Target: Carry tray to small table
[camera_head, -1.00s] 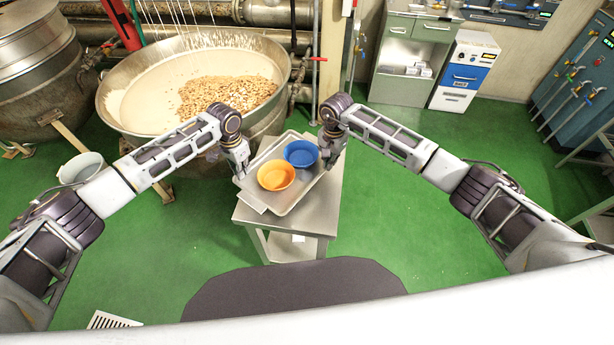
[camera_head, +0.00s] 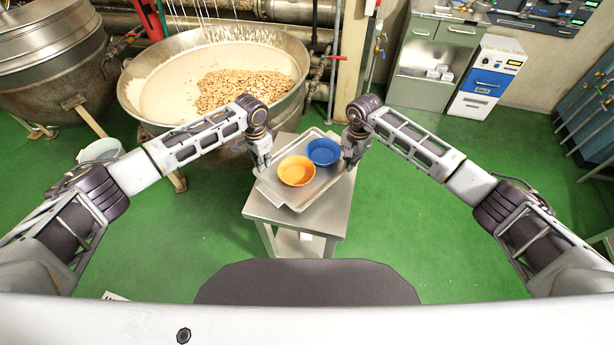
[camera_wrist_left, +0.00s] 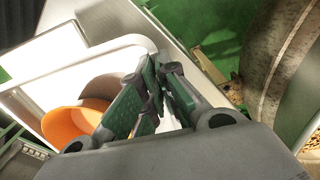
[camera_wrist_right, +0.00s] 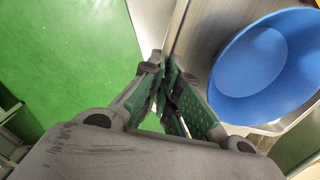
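The grey metal tray (camera_head: 311,191) is over the small metal table (camera_head: 312,222); whether it rests on the top or hangs just above it, I cannot tell. An orange bowl (camera_head: 296,171) and a blue bowl (camera_head: 323,152) sit in it. My left gripper (camera_head: 262,166) is at the tray's left side, its fingers closed together at the rim, which also shows in the left wrist view (camera_wrist_left: 90,62). My right gripper (camera_head: 350,162) is at the right side, fingers closed at the rim beside the blue bowl (camera_wrist_right: 265,65). The pinched rim parts are mostly hidden.
A large kettle (camera_head: 150,95) with cream mass and nuts stands close behind the table. A bucket (camera_head: 100,150) is on the left. A metal cabinet (camera_head: 425,65) and a blue-white unit (camera_head: 486,80) stand at the back right. Green floor (camera_head: 440,240) is open to the right.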

